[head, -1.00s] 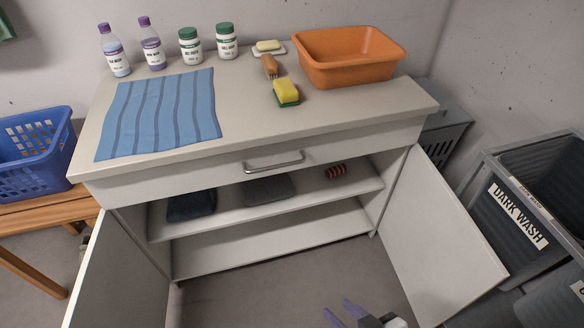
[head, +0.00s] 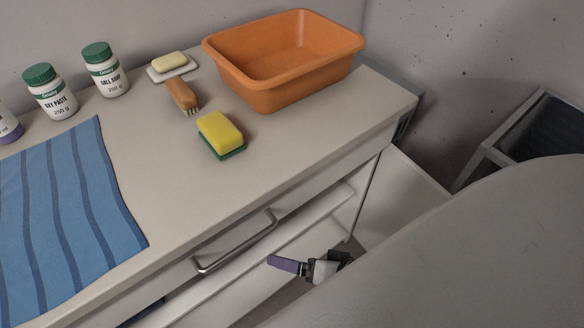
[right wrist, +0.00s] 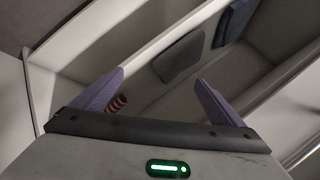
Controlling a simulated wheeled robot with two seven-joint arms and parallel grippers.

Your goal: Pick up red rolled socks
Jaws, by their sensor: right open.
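The red rolled socks (right wrist: 118,102), red and dark striped, lie on the cabinet's inner shelf (right wrist: 140,95) in the right wrist view. One purple finger of my right gripper partly covers them. My right gripper (right wrist: 160,80) is open, with nothing between its fingers, and points into the cabinet. In the head view it shows small (head: 288,265) below the drawer handle, at the cabinet opening. The socks are hidden from the head view. My left gripper is in neither current view.
A grey folded cloth (right wrist: 180,57) and a dark blue one (right wrist: 234,22) lie farther along the shelf. The drawer handle (head: 235,242) juts out above the opening. The countertop holds an orange basin (head: 290,65), a yellow sponge (head: 219,132), a brush (head: 182,95) and a blue cloth (head: 65,220).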

